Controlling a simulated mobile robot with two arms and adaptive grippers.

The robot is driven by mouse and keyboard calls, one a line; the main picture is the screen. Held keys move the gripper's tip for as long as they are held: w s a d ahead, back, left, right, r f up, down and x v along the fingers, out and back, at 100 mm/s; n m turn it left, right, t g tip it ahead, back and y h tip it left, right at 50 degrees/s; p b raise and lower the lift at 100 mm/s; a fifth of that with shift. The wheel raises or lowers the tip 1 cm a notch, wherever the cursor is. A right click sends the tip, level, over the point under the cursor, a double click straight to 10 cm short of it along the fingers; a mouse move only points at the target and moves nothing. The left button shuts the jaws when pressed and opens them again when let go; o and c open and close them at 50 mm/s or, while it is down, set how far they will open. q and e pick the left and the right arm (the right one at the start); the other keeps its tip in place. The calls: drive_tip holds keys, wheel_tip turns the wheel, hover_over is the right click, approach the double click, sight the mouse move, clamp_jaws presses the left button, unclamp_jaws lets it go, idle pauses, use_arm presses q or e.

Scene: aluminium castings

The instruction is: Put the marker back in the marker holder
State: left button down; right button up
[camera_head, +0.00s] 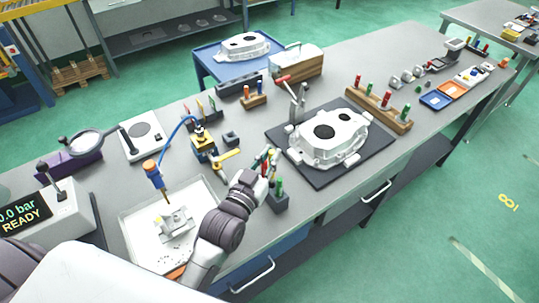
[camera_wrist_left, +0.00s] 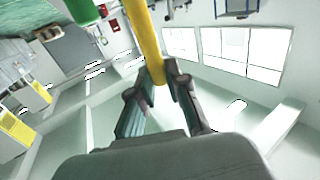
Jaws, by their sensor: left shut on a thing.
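My left gripper (camera_head: 268,163) is over the bench's front edge, just above and left of a dark marker holder (camera_head: 278,203) with green-topped markers (camera_head: 279,186) standing in it. In the left wrist view, the gripper (camera_wrist_left: 160,75) is shut on a yellow marker (camera_wrist_left: 147,35), which extends from between the fingertips to the top of the picture. In the head view the fingers and nearby colours mix, so the marker's lower end and its gap to the holder cannot be told. A green cylinder (camera_wrist_left: 82,10) shows at the wrist view's top left. My right gripper is not in view.
A silver casting (camera_head: 328,138) lies on a dark mat (camera_head: 375,148) right of the holder. A white tray (camera_head: 130,228) with a small part is at left. A brass device (camera_head: 203,145) with a blue hose stands behind the gripper.

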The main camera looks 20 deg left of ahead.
use_arm(q)
drive_tip(key=shift+r+p, duration=0.1)
drive_tip(key=shift+p, duration=0.2)
idle(1.2)
drive_tip(key=shift+p, duration=0.55)
drive_tip(key=shift+f+b, duration=0.4)
drive_tip(key=shift+f, duration=0.25)
drive_tip(key=shift+f+b, duration=1.85)
drive_tip(key=shift+f, duration=1.1)
drive_tip(key=c, duration=1.1)
unclamp_jaws()
